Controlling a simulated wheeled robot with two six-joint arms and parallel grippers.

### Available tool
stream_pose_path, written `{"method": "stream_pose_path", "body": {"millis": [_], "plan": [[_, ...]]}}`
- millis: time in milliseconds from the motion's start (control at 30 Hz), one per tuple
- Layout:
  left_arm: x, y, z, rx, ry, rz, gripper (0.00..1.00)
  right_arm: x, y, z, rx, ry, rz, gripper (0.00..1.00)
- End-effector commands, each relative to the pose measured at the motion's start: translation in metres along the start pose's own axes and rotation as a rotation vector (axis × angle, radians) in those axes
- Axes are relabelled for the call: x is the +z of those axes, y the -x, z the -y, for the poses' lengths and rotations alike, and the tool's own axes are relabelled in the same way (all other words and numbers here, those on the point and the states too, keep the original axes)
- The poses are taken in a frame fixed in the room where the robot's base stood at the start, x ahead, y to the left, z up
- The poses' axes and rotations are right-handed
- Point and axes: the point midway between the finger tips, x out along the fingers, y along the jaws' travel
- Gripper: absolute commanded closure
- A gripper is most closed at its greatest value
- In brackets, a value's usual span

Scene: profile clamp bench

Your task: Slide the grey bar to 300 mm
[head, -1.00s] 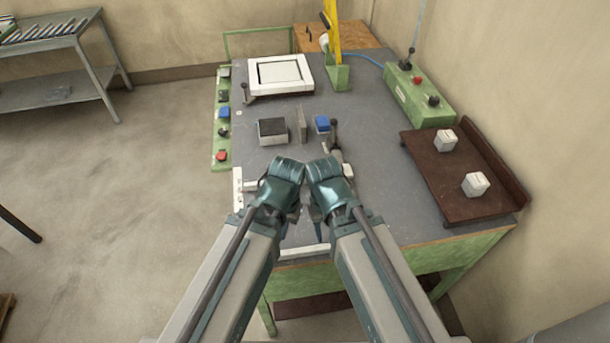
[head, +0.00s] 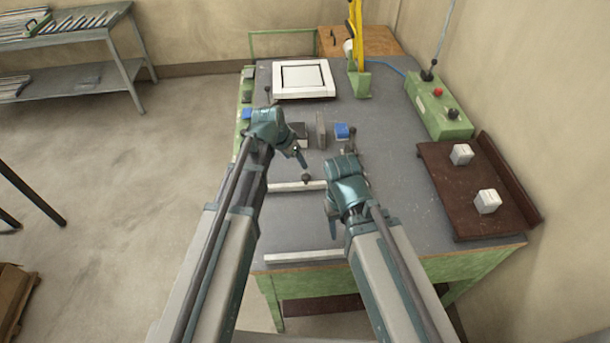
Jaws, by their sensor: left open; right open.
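A pale grey bar (head: 287,187) lies across the middle of the bench, partly behind my arms. A second pale bar (head: 318,254) lies along the near edge. I cannot tell for sure which is the task's grey bar, and no scale marks are readable. A dark round knob (head: 306,178) shows at the upper bar. My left gripper (head: 300,157) is open, above the bench near the dark-topped block (head: 299,130), a little beyond the knob. My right gripper (head: 330,206) is open and empty, pointing down between the two bars, near their right ends.
An upright grey plate (head: 321,130) and a blue-topped block (head: 342,132) stand beyond my grippers. A white frame (head: 303,93) lies at the back. A green control box (head: 440,110) and a brown tray (head: 460,205) with white blocks are on the right. Bare bench lies between the bars.

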Motion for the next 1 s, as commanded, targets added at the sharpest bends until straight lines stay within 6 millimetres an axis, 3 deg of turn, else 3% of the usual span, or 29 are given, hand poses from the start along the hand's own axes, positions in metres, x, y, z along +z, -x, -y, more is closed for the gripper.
{"method": "stream_pose_path", "body": {"millis": [800,1000], "plan": [[0.002,-0.118,0.000,0.000,-0.001,0.002,0.29,-0.006,-0.109,0.010,0.001,0.000,0.000,0.50],[0.001,-0.131,0.000,0.000,0.000,0.002,0.29,-0.007,-0.120,0.011,0.001,0.001,0.000,0.50]]}}
